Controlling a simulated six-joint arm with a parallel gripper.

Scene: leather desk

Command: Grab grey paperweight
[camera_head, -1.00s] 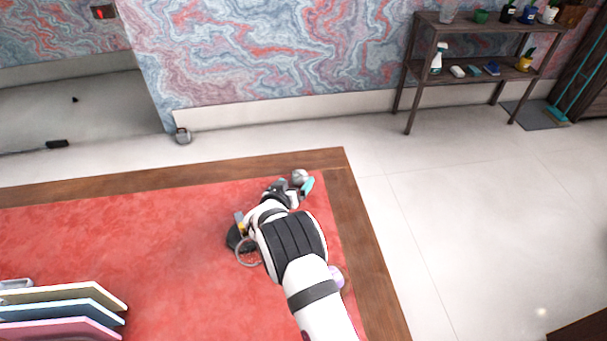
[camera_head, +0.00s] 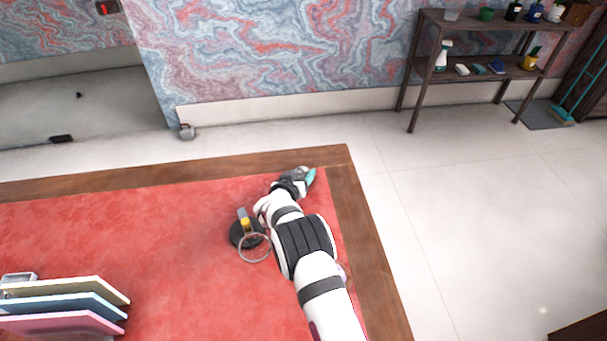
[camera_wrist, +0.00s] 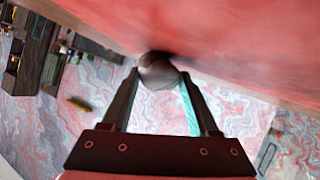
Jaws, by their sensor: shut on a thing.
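The grey paperweight (camera_wrist: 158,68), a dark rounded lump, sits between the fingertips of my gripper (camera_wrist: 160,77) in the wrist view. The fingers are shut on it, one on each side. The red desk surface is close beside it, and I cannot tell whether it still touches. In the head view my gripper (camera_head: 297,179) is at the far right corner of the red leather, and the wrist mostly hides the paperweight.
A dark round item with a ring (camera_head: 254,248) is left of my arm. Coloured files (camera_head: 65,305) stand at front left. The leather between is clear.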

